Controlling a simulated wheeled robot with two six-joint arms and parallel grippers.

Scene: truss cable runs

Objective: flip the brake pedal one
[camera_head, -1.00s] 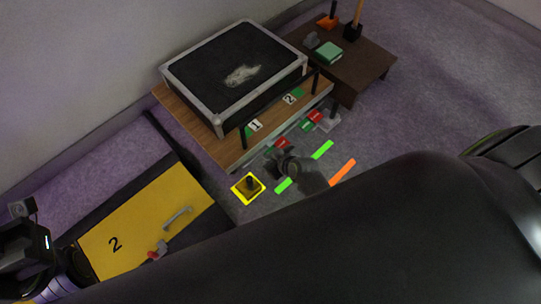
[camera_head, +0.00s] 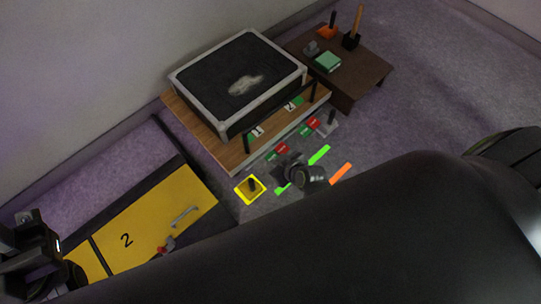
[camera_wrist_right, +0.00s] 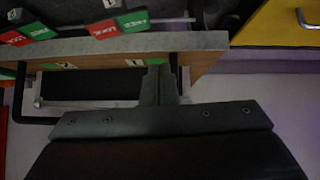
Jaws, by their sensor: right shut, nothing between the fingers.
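The red LOCK and green FREE marker also shows in the right wrist view (camera_wrist_right: 116,26). The pedal itself I cannot make out clearly. My right gripper (camera_head: 289,164) is beside this marker, low over the floor; part of it is hidden by its own wrist. In the wrist view its fingers (camera_wrist_right: 160,82) are shut and empty, near the cart's front edge. My left gripper (camera_head: 25,228) is at the far left, its fingers unclear.
A wooden cart (camera_head: 223,150) carries a black-and-silver case (camera_head: 240,78). A second marker (camera_head: 309,126) lies farther right. A yellow square (camera_head: 251,189) with a dark post is close by. A yellow panel (camera_head: 150,228) stands left; a brown table (camera_head: 359,77) stands behind right.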

